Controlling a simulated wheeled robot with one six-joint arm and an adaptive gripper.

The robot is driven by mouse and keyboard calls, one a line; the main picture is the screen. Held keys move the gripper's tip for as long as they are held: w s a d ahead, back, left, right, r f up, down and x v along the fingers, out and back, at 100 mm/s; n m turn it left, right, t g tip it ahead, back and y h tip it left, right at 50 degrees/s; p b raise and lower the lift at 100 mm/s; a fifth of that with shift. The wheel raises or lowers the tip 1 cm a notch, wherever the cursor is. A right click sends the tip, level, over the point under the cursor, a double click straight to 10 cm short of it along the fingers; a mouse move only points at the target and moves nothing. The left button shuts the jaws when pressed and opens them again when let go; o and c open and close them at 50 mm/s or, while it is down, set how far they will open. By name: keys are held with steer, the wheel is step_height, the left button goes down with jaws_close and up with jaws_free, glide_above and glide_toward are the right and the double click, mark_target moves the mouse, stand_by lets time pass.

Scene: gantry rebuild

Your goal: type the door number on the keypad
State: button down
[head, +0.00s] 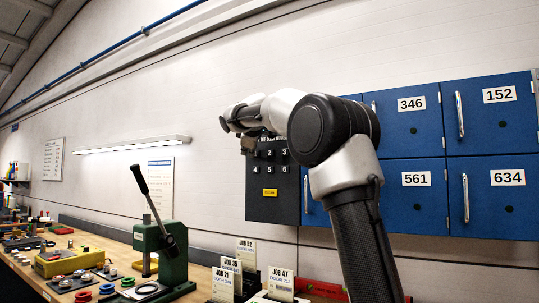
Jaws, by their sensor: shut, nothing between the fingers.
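The dark keypad (271,209) hangs on the wall left of the blue lockers. Its keys 2, 3, 4, 5 and 6 show, with a yellow button below them; its top and right side are partly covered by my arm. Blue locker doors carry white number plates: 346 (411,104), 152 (499,94), 561 (416,179) and 634 (508,177). My gripper (248,143) shows only in part, dark, below my wrist at the keypad's upper left. It is shut and empty. I cannot tell whether it touches a key.
Cards marked JOB 52 (246,252), JOB 35, JOB 21 and JOB 47 (281,283) stand at the front; their door numbers are small. A green lever press (160,250) and a yellow box (66,262) stand on the bench at left.

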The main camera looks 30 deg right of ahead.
steer(key=shift+s+a, duration=0.2)
steer(key=shift+a, duration=0.05)
glide_toward(278, 149)
steer(key=w+f, duration=0.4)
steer(key=f, duration=0.1)
steer(key=shift+s+a+r, duration=0.1)
steer(key=shift+s+a, duration=0.1)
stand_by(0.3)
steer(key=shift+w+d, duration=0.25)
steer(key=shift+d, duration=0.05)
